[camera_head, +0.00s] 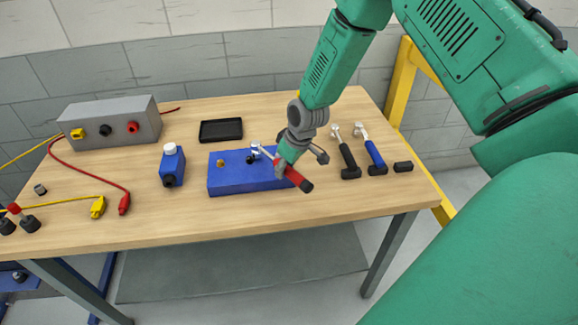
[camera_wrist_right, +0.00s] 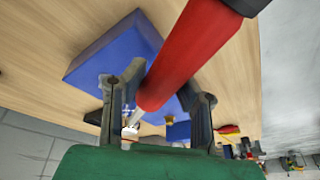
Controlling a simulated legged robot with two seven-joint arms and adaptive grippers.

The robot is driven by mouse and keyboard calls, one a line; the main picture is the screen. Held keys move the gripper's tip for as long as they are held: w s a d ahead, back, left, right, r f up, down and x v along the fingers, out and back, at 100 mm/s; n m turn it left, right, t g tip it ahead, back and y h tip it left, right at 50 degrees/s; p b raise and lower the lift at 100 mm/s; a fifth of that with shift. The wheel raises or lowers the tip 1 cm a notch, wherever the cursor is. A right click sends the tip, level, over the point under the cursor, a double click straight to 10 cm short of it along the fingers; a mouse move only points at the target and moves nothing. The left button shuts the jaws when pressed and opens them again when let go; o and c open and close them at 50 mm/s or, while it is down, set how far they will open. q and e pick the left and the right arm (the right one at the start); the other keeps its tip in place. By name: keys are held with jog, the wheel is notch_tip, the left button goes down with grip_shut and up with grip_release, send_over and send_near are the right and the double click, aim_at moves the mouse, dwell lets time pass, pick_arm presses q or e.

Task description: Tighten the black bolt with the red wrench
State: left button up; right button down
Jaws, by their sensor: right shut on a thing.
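My right gripper (camera_head: 288,165) is shut on the red wrench (camera_head: 298,179), gripping its red handle above the right part of the blue block (camera_head: 228,182). The wrench's silver head points left, close to the black bolt (camera_head: 250,160) on top of the block; I cannot tell whether it is around the bolt. A brass bolt (camera_head: 220,162) stands to the left on the block. In the right wrist view the red handle (camera_wrist_right: 188,52) runs between the two fingers (camera_wrist_right: 160,112), with the blue block (camera_wrist_right: 112,52) behind. My left gripper is not in view.
To the right lie a black-handled tool (camera_head: 348,158), a blue-handled tool (camera_head: 374,156) and a small black block (camera_head: 403,166). A blue bottle (camera_head: 172,168), black tray (camera_head: 221,130) and grey socket box (camera_head: 120,122) stand left and behind. Cables lie at left. The front middle is clear.

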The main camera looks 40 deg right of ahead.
jog(key=shift+w+a+r, duration=0.1)
jog(key=shift+a+r, duration=0.05)
jog(key=shift+a, duration=0.4)
